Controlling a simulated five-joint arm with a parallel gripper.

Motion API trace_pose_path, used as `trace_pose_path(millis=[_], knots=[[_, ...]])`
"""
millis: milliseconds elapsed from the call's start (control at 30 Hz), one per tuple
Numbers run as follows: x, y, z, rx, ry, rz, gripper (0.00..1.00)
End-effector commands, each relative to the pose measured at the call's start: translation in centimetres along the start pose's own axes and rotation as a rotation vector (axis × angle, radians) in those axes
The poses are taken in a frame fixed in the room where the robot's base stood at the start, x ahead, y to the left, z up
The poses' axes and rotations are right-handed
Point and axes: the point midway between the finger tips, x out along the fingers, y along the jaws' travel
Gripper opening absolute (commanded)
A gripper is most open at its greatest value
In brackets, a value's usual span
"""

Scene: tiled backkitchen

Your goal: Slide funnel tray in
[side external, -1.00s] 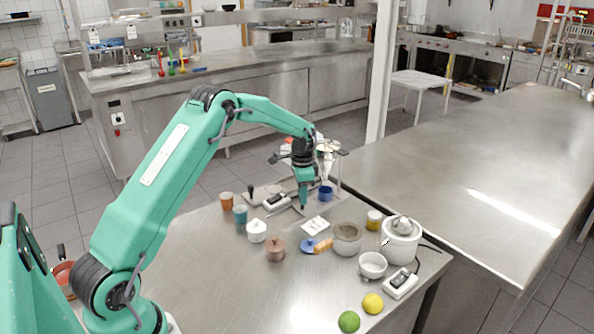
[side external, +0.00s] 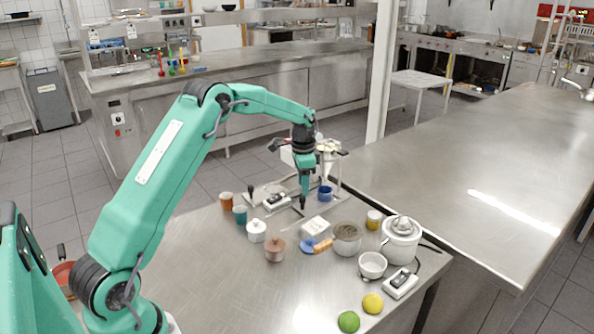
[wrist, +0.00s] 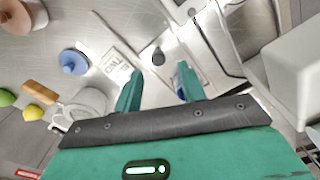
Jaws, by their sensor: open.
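A pale funnel (side external: 326,168) stands in a metal stand at the back of the table, behind my gripper. I cannot clearly make out the tray part of it; the gripper and stand overlap there. A blue cup (side external: 325,193) sits low by the stand. My gripper (side external: 303,206) points down just in front of the stand, low over the table. In the wrist view my gripper (wrist: 158,88) has its two teal fingers well apart with nothing held. A dark knob (wrist: 158,56) shows beyond and between the fingertips, apart from them.
A white labelled block (side external: 316,227) lies just in front of the gripper. A grey bowl (side external: 347,240), a white juicer (side external: 401,240), a brown pot (side external: 275,250) and a white pot (side external: 256,231) stand nearby. A white device (side external: 277,201) lies left of the gripper. The front left table is clear.

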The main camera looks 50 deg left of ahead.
Motion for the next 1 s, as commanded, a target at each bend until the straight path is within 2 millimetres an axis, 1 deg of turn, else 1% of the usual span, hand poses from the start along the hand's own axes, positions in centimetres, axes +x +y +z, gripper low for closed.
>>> trace_pose_path(millis=[100,300,433,800,933,1000], knots=[[-1.7,0.0,-0.1,0.0,0.002,-0.002,0.41],[-3.4,0.0,-0.1,0.001,0.001,-0.001,0.41],[-3.8,0.0,-0.1,0.001,0.001,-0.001,0.41],[-4.0,0.1,-0.1,0.0,0.002,-0.002,0.41],[-4.6,0.5,-0.1,-0.005,0.007,-0.007,0.41],[-5.3,1.0,0.0,-0.012,0.012,-0.012,0.41]])
